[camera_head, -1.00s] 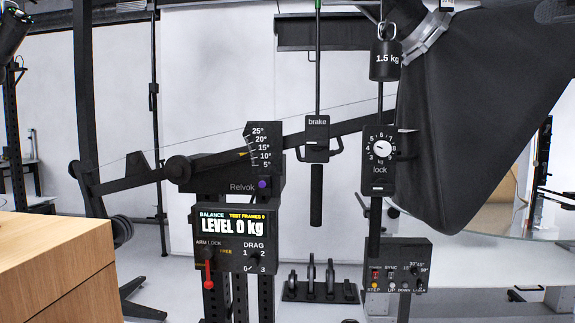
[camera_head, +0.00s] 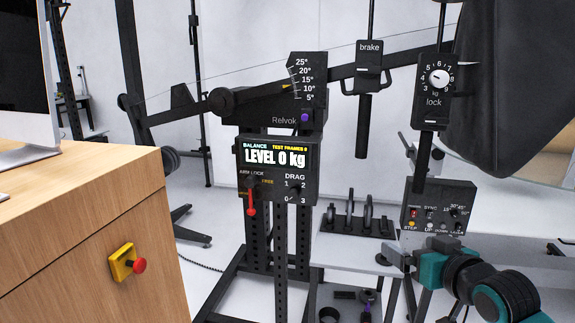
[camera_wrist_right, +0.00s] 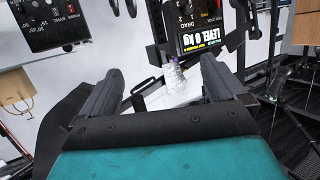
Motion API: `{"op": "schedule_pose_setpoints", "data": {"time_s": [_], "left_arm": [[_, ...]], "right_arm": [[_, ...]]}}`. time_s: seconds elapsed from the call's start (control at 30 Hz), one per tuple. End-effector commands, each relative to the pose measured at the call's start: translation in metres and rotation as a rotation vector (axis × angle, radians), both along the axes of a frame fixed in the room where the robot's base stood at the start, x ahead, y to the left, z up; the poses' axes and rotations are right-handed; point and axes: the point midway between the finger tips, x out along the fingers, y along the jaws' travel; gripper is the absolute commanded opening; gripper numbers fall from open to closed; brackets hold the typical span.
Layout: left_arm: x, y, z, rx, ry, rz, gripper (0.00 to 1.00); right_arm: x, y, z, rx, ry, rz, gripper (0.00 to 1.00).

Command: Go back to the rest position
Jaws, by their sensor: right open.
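My right arm (camera_head: 505,290), teal and black, comes in at the lower right of the head view, just below the small switch box (camera_head: 440,207). Its fingertips are hard to make out there. In the right wrist view my right gripper (camera_wrist_right: 163,66) is open, its two dark fingers apart, with nothing held between them. Behind the fingers are pale floor and a small clear object with a purple part, too small to tell. The balance panel (camera_head: 277,168) reads "LEVEL 0 kg" and has a red lever pointing down. My left gripper is not in view.
A wooden cabinet (camera_head: 90,220) with a red stop button (camera_head: 138,265) stands at the left. The long black beam carries the brake handle (camera_head: 369,60) and lock dial (camera_head: 435,90). Several dark weights (camera_head: 350,215) stand on a low shelf. A dark cloth hangs at the right.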

Motion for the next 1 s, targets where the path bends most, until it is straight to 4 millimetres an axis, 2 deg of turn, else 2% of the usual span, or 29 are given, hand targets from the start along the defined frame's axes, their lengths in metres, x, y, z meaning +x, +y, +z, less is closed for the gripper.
{"op": "schedule_pose_setpoints", "data": {"time_s": [0.03, 0.2, 0.3, 0.43, 0.5, 0.6, 0.7, 1.0], "left_arm": [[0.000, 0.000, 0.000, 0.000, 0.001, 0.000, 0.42], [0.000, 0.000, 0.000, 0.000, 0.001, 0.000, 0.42], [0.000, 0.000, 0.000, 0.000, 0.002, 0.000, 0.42], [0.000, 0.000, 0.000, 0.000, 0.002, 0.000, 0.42], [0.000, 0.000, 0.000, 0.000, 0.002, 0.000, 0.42], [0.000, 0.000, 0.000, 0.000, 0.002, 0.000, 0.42], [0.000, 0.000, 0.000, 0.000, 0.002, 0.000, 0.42], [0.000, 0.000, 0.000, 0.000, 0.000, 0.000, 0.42]], "right_arm": [[-0.014, 0.007, -0.038, -0.001, 0.041, 0.000, 0.97], [-0.068, 0.024, -0.135, -0.035, 0.126, -0.002, 0.97], [-0.110, 0.035, -0.184, -0.056, 0.177, 0.001, 0.97], [-0.167, 0.048, -0.234, -0.086, 0.237, 0.006, 0.97], [-0.194, 0.053, -0.252, -0.099, 0.261, 0.010, 0.97], [-0.224, 0.060, -0.269, -0.116, 0.287, 0.016, 0.97], [-0.240, 0.063, -0.277, -0.126, 0.301, 0.019, 0.97], [-0.246, 0.064, -0.280, -0.129, 0.303, 0.021, 0.97]]}}
